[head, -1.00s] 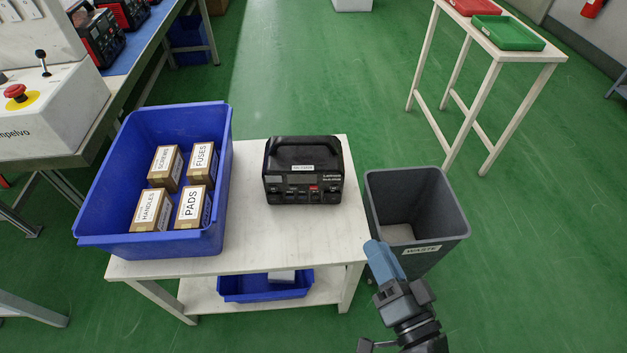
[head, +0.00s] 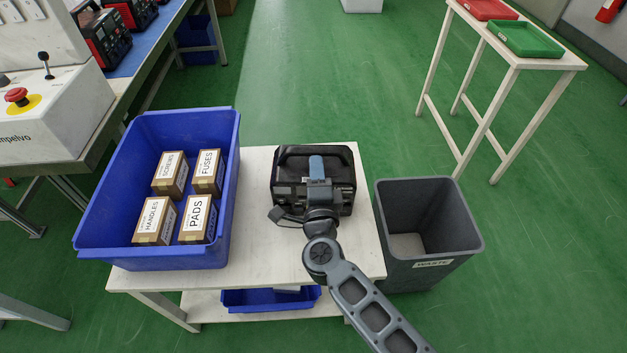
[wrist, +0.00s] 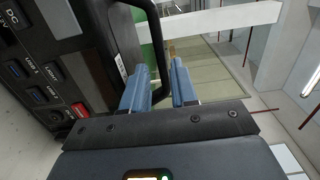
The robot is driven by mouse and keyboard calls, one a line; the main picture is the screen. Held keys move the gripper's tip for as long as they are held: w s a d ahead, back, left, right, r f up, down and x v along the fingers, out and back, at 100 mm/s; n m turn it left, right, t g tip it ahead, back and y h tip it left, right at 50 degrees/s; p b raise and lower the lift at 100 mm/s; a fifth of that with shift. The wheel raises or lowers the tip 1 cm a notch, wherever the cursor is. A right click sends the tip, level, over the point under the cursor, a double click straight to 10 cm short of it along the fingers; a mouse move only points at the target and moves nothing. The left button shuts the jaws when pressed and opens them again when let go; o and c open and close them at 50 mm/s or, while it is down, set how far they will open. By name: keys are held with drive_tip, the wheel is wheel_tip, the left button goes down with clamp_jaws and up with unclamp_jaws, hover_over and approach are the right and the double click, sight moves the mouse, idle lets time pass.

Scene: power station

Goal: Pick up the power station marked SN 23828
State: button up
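The black power station (head: 283,190) stands upright on the white table in the head view, partly hidden behind my gripper and arm. Its serial label is hidden there; the wrist view shows the power station (wrist: 65,55) close up on the left, with a white label too oblique to read. My gripper (head: 316,168) is over the middle of its front and top. In the wrist view the blue fingers of my gripper (wrist: 160,82) are apart, with the black carrying handle (wrist: 159,45) passing between them. I cannot see finger contact on both sides.
A blue bin (head: 92,240) holding several labelled boxes sits left on the white table (head: 255,250). A grey waste bin (head: 462,250) stands close to the table's right side. Red and green trays (head: 530,42) lie on a stand at the far right.

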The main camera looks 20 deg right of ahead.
sight(313, 154)
drive_tip(key=x, duration=0.5)
drive_tip(key=shift+a+b, duration=0.1)
drive_tip(key=shift+b, duration=0.2)
drive_tip(key=shift+s, duration=0.1)
drive_tip(key=shift+c, duration=0.2)
clamp_jaws()
idle(0.7)
drive_tip(key=shift+r, duration=0.3)
